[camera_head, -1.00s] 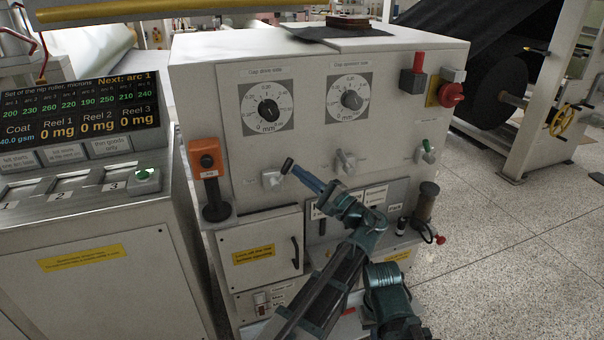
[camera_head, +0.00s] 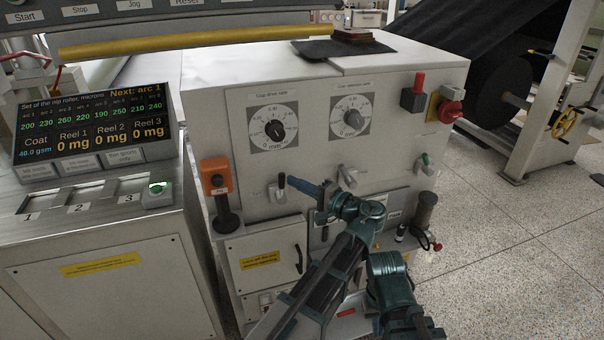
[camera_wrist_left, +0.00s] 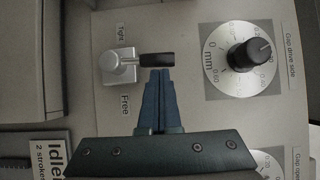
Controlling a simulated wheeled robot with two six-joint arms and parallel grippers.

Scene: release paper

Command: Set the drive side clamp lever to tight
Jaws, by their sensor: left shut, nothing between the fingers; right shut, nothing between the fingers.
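The drive side clamp lever has a silver base (camera_head: 277,193) and a short black handle (camera_head: 282,181) that points about straight up on the machine front. In the left wrist view, which is turned sideways, the handle (camera_wrist_left: 158,59) points right, between the labels "Tight" (camera_wrist_left: 122,33) and "Free" (camera_wrist_left: 125,103). My left gripper (camera_head: 292,179) is shut and empty. Its blue fingertips (camera_wrist_left: 160,75) are at the handle's "Free" side, touching it or very close. My right gripper's fingers cannot be made out in the head view.
The gap drive side dial (camera_head: 274,129) is above the lever. A second, similar lever (camera_head: 347,176) stands to the right. An orange box (camera_head: 216,177) with a black knob below is at the left. A cabinet door (camera_head: 265,257) with a handle lies below.

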